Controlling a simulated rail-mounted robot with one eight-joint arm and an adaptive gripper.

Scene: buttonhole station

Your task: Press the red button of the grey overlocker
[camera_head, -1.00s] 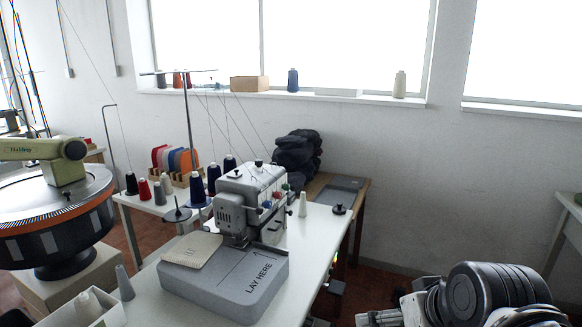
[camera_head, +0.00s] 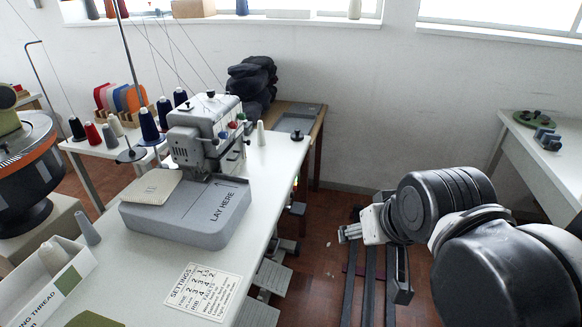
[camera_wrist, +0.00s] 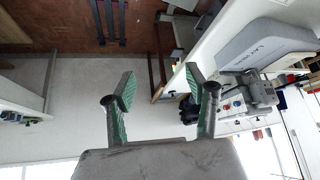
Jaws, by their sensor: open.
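The grey overlocker (camera_head: 190,133) stands on the white table, left of centre in the head view. Small blue, green and red knobs sit on its right side; a red one (camera_head: 232,125) is between the other two. The overlocker also shows at the right of the wrist view (camera_wrist: 258,90), upside down, with a small red spot (camera_wrist: 237,104) on it. My gripper (camera_wrist: 158,85) is open and empty, its two green-padded fingers spread. In the head view it is right of the table, in free air, well apart from the overlocker.
A grey block marked LAY HERE (camera_head: 190,217) lies before the overlocker, with a settings card (camera_head: 203,292) nearer. Thread cones (camera_head: 148,124) and a thin thread stand are left of it. Dark fabric (camera_head: 250,80) is piled behind.

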